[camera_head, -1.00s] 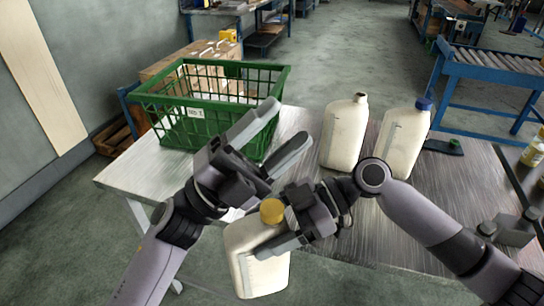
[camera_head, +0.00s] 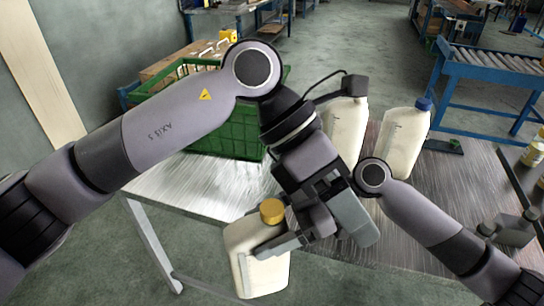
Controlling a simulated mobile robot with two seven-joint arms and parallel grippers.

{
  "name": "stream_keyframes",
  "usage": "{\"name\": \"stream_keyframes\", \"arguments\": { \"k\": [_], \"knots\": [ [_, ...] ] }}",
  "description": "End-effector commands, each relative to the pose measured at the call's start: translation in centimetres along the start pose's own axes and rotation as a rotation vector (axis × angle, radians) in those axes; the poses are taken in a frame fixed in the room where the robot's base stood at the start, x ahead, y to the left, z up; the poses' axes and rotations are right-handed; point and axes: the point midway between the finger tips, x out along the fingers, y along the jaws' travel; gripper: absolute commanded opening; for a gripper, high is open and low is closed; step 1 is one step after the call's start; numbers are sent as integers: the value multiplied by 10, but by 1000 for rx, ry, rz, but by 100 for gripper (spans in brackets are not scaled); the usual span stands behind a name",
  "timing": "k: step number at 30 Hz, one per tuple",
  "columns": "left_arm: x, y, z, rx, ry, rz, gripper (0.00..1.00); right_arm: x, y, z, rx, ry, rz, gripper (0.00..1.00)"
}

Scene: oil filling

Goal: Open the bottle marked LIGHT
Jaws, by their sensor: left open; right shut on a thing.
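A cream bottle with a yellow cap (camera_head: 257,262) is held upright in front of the table's near edge. A cream bottle with no cap visible now (camera_head: 347,125) stands on the table, partly behind my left wrist. A cream bottle with a blue cap (camera_head: 401,146) stands right of it. I cannot read a LIGHT marking on any bottle.
A green crate (camera_head: 230,135) stands on the table (camera_head: 165,190) at the left, largely covered by my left arm. A grey container (camera_head: 513,230) and a yellowish bottle (camera_head: 535,152) are at the right. A blue roller stand (camera_head: 490,70) is behind.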

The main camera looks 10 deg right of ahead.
Motion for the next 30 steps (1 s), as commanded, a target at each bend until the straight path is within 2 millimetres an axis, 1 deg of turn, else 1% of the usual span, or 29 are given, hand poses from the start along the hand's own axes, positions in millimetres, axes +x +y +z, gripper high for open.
{"name": "stream_keyframes", "arguments": {
  "k": [3,5,9,12,15,17,20,22,30],
  "knots": [
    [-17,17,-15,37,184,141,60,0,0,0,0,1,0,0],
    [-27,24,-22,48,270,205,60,0,0,0,0,0,0,0],
    [-55,38,-35,54,441,337,60,0,0,0,0,0,0,0],
    [-73,44,-41,50,527,405,60,0,0,0,0,1,0,0],
    [-85,47,-45,43,582,447,60,0,0,0,0,0,0,0],
    [-90,48,-47,41,602,463,60,0,0,0,0,0,0,0],
    [-90,51,-50,38,617,472,60,0,0,0,0,1,0,0],
    [-84,54,-55,38,619,471,60,0,0,0,0,1,0,0],
    [-54,72,-78,38,615,468,60,0,0,0,0,1,0,0]
  ]
}}
